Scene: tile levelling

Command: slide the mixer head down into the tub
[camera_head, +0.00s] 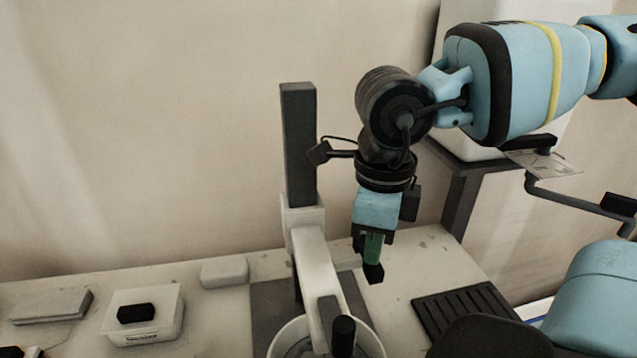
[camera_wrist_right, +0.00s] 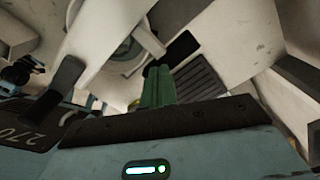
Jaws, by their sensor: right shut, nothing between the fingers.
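The mixer stand has a dark upright column (camera_head: 299,140) with a pale carriage and arm, the mixer head (camera_head: 318,255), reaching forward over the tub. A black knob (camera_head: 343,335) stands at its front end. The white round tub (camera_head: 377,348) is at the bottom edge, partly cut off; its rim also shows in the wrist view (camera_wrist_right: 125,62). My right gripper (camera_head: 373,268) points down just right of the mixer head, beside a short pale side bar (camera_head: 347,257); I cannot tell whether they touch. Its green fingers are shut and empty, also in the wrist view (camera_wrist_right: 158,86). My left gripper is not in view.
A black ribbed mat (camera_head: 465,313) lies to the right on the pale table. A white box with a black-handled item (camera_head: 143,316), a grey block (camera_head: 50,305) and a pale block (camera_head: 224,272) sit to the left. A dark-legged stand (camera_head: 462,200) rises behind right.

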